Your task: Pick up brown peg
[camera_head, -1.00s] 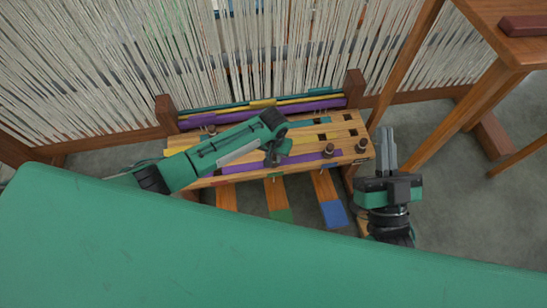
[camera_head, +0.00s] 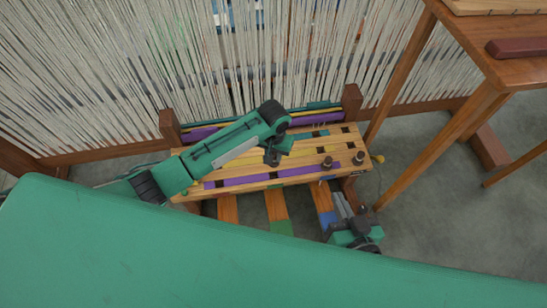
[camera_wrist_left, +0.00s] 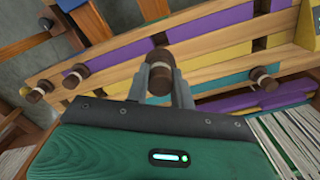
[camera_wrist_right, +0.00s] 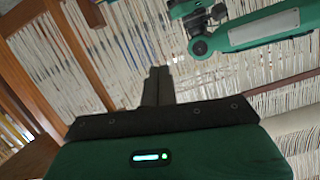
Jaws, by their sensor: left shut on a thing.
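My left gripper (camera_head: 278,157) is over the front part of the wooden bench (camera_head: 305,150). In the left wrist view, the left gripper (camera_wrist_left: 161,85) is shut on a brown peg (camera_wrist_left: 158,66) with a pale band, which sits between its fingertips. I cannot tell whether this peg is still in the bench. Other brown pegs stand in the bench, one (camera_head: 327,163) and another (camera_head: 359,157) toward its right end. The left wrist view shows one peg (camera_wrist_left: 265,80) to the right and two to the left. My right gripper (camera_head: 341,205) is shut and empty in front of the bench.
The bench has purple, yellow and teal strips and dark square holes. Wooden treadles (camera_head: 277,204) extend below it. Pale loom threads (camera_head: 130,70) hang behind. A wooden table (camera_head: 515,72) with a dark red block (camera_head: 517,47) stands at the right.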

